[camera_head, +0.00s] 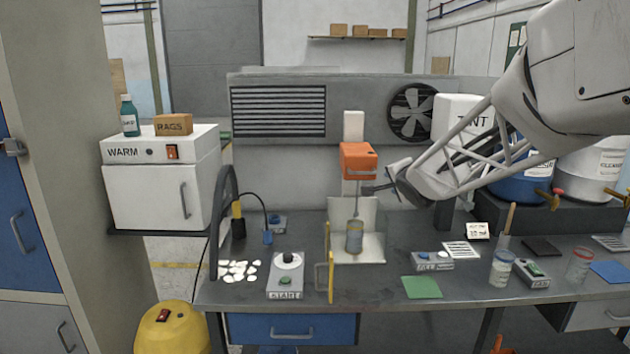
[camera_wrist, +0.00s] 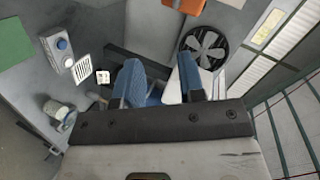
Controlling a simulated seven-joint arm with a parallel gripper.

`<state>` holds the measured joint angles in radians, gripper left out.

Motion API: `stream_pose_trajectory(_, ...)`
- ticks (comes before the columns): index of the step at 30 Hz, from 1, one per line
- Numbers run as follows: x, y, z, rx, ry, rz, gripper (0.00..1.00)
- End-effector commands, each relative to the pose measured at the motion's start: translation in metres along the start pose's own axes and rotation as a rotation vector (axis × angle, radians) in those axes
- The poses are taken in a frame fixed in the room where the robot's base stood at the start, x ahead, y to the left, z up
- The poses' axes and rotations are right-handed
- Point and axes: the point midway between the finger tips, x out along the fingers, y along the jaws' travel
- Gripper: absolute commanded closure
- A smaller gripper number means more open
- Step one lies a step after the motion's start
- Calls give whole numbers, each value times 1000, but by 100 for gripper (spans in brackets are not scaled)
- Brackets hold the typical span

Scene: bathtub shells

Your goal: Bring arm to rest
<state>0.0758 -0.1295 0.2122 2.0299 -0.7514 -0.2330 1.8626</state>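My arm (camera_head: 565,75) reaches in from the upper right of the head view, above the right half of the bench. My gripper (camera_head: 372,188) points left, close to the orange mixer head (camera_head: 358,160); I cannot tell from this view whether they touch. In the wrist view my gripper (camera_wrist: 160,70) shows two blue-padded fingers spread apart, with nothing held between them. The orange mixer head also shows at the top of the wrist view (camera_wrist: 170,15). A metal cup (camera_head: 354,236) stands below the mixer on its stand.
The bench holds a START box (camera_head: 286,275), white shells (camera_head: 238,270), a green mat (camera_head: 422,287), a button box (camera_head: 433,261) and a glass jar (camera_head: 501,268). A white TINT container (camera_head: 460,118) and blue drum (camera_head: 522,180) stand behind the arm. A WARM cabinet (camera_head: 160,180) is left.

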Motion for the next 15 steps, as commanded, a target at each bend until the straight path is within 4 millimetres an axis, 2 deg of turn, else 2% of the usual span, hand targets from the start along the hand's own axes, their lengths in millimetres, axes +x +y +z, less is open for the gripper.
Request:
stream_pose_trajectory(1,-16,4,1,-39,18,32,63)
stream_pose_trajectory(8,-79,36,9,-236,48,210,63)
stream_pose_trajectory(15,-149,75,29,-431,-12,398,63)
